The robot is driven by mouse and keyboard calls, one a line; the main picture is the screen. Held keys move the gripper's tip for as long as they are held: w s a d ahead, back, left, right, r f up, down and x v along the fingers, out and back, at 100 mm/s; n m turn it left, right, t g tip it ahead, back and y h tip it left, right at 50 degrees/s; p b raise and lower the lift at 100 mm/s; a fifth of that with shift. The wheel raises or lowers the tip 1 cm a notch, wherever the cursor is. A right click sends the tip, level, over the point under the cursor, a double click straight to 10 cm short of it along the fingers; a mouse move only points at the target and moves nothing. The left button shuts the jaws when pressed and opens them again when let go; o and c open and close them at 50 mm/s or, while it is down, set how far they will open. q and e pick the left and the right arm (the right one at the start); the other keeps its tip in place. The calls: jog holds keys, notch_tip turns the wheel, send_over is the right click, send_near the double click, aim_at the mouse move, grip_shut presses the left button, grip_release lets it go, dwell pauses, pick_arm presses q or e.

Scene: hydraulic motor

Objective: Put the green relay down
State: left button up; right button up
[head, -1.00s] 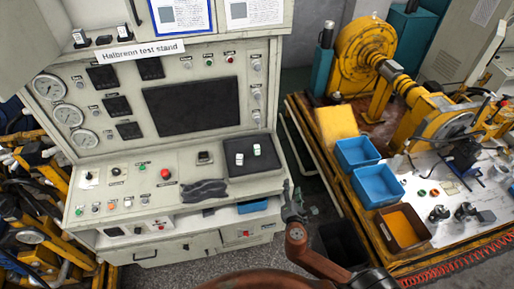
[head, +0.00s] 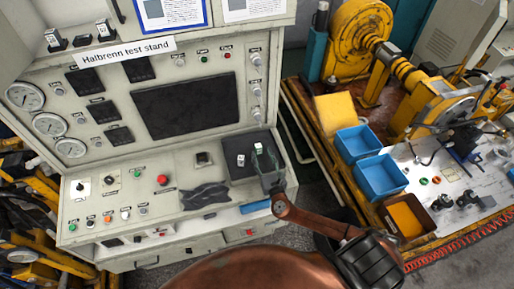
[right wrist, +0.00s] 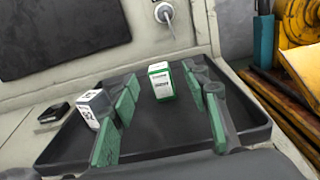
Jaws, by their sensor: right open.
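My right gripper (right wrist: 160,92) is open and empty. Its two green-padded fingers point toward the relay, one on each side of it in the picture, with gaps showing on both sides. In the head view my right gripper (head: 268,162) is over the right part of the tray (head: 235,173). My left gripper is not in view.
A second relay, grey and white (right wrist: 94,106), stands in the tray close to the left finger. The stand's panel rises behind the tray. To the right, a bench holds blue bins (head: 379,177), a yellow block (head: 339,118) and a yellow motor rig.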

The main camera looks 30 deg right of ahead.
aim_at(259, 149)
jog(key=x, duration=0.2)
jog(key=p+x, duration=0.1)
jog(key=x, duration=0.1)
jog(key=shift+w+f, duration=0.25)
jog(key=shift+w, duration=0.35)
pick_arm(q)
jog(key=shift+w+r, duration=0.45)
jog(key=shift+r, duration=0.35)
pick_arm(e)
jog(key=shift+f, duration=0.1)
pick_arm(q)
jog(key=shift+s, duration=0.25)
pick_arm(e)
grip_shut()
